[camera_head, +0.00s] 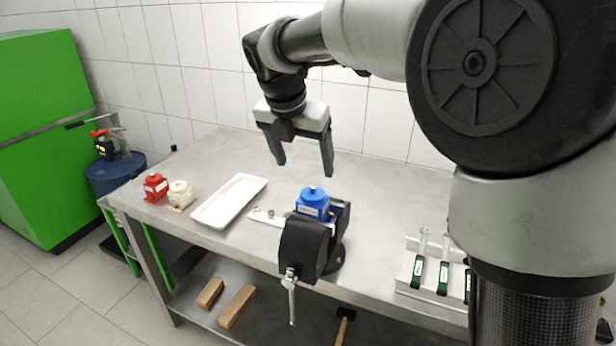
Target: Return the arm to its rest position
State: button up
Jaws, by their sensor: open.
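My gripper (303,167) hangs above the metal workbench with its two fingers spread apart and nothing between them. It is pointing down, above and a little left of a blue block-shaped part (313,204) with a round knob on top. The blue part sits at a black vise (304,246) on the bench's front edge; whether the jaws touch it I cannot tell. My arm reaches in from the right, and its large joint covers the upper right of the view.
On the metal workbench (350,187) stand a white tray (229,201), a red part (155,187), a beige part (181,195) and a white rack (405,272) with green-handled tools. A blue barrel (112,177) and green cabinet (45,125) are at left. Wooden blocks (237,306) lie on the lower shelf.

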jog(key=s+d+r+m, duration=0.3)
jog(key=s+d+m, duration=0.3)
jog(key=m, duration=0.1)
jog(key=s+d+r+m, duration=0.3)
jog(key=s+d+m, duration=0.3)
jog(key=s+m, duration=0.1)
jog(key=s+d+f+m, duration=0.3)
jog(key=s+m, duration=0.4)
jog(key=m, duration=0.2)
jog(key=s+d+f+m+t+y, duration=0.1)
jog(key=s+d+f+m, duration=0.2)
jog(key=s+m, duration=0.3)
jog(key=d+m, duration=0.1)
jog(key=m, duration=0.2)
jog(key=shift+s+d+f+y+p, duration=0.2)
jog(key=shift+s+f+y+p, duration=0.1)
jog(key=shift+s+p, duration=0.1)
